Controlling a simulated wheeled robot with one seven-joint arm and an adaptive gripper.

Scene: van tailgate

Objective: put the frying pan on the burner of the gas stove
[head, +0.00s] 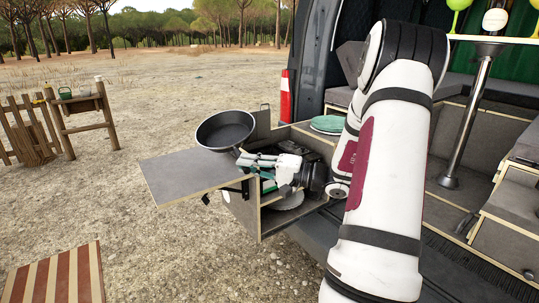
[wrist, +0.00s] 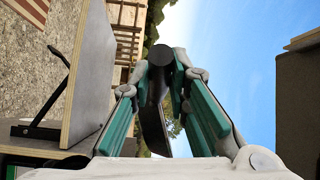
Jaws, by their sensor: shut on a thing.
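The black frying pan (head: 226,130) is upright, its bowl facing up, above the inner end of the fold-out panel. My gripper (head: 246,158) is shut on its handle, to the right of the pan. In the wrist view, the dark handle (wrist: 160,55) sits between the two green-padded fingers of my gripper (wrist: 165,75), with the pan's edge beyond it. The gas stove and its burner cannot be made out clearly; my gripper and arm cover much of the pull-out box. A round grey edge shows low inside that box.
The grey fold-out panel (head: 186,175) sticks out left of the wooden pull-out box (head: 246,215). Green plates (head: 327,123) lie at the box's back right. The red van light (head: 286,95) and door frame stand behind. Open ground lies left, with a wooden stand (head: 84,104).

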